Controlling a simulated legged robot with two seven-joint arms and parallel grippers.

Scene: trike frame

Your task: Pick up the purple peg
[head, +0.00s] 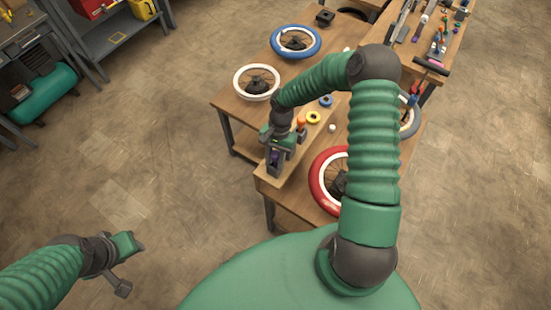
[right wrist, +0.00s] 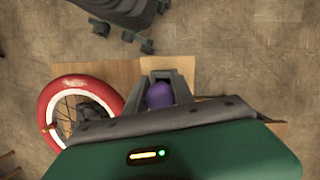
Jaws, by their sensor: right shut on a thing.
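The purple peg (right wrist: 160,95) sits between the two grey fingers of my right gripper (right wrist: 162,82) in the right wrist view. In the head view my right gripper (head: 275,162) is over the near left corner of the wooden table (head: 262,184). It is shut on the purple peg (head: 274,156), of which only a small part shows. I cannot tell whether the peg is clear of the table surface. My left gripper (head: 132,248) is at the lower left over the floor, away from the table; its fingers are too unclear to read.
A red-rimmed wheel (head: 319,190) lies right of my right gripper. A yellow ring (head: 313,117), a blue ring (head: 326,101) and an orange piece (head: 301,123) are just beyond it. White (head: 239,90) and blue (head: 276,43) wheels lie farther back. Floor left of the table is clear.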

